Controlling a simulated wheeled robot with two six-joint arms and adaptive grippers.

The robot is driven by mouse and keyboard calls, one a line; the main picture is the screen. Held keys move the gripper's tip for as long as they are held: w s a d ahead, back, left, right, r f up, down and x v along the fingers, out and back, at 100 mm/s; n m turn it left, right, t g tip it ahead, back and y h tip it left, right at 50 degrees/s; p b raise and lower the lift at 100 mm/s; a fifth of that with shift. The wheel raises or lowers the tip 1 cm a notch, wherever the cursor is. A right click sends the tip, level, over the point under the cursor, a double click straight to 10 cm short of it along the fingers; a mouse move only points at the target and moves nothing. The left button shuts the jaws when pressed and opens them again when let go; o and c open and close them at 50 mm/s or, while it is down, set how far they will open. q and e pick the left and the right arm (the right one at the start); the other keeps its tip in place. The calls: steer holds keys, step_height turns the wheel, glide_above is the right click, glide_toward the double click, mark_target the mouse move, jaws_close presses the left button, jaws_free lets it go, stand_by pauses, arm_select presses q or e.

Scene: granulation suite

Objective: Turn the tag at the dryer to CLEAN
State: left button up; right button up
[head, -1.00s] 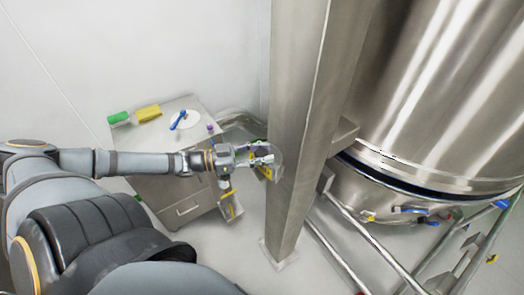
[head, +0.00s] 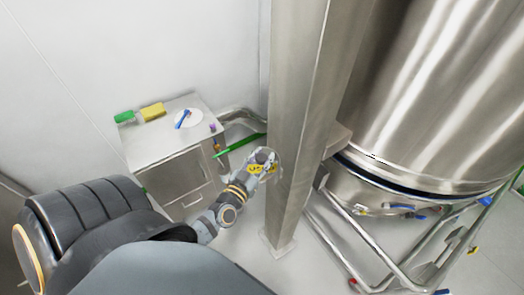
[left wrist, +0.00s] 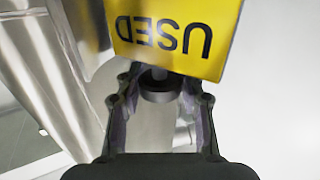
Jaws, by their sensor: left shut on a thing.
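The yellow tag (head: 262,168) is at the steel column beside the big steel dryer (head: 430,90). In the left wrist view the tag (left wrist: 175,32) fills the top and its face reads USED, upside down in that picture. My left gripper (head: 266,160) is at the tag, shut on it. A dark round knob shows between the fingers. My right gripper is not in view.
The steel column (head: 300,120) stands right beside my left gripper. A steel cabinet (head: 160,150) at the left carries a green and yellow bottle (head: 140,114) and a white dish (head: 188,118) with a blue tool. A green bar (head: 240,145) lies behind the gripper. Pipe rails (head: 375,265) run under the dryer.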

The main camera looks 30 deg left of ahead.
arm_select(q)
steer(key=shift+n+g+y, duration=0.5)
steer(key=shift+n+y, duration=1)
steer(key=shift+y, duration=0.8)
steer(key=o, duration=1.2)
steer(key=shift+c, duration=0.2)
steer(key=shift+o, duration=0.2)
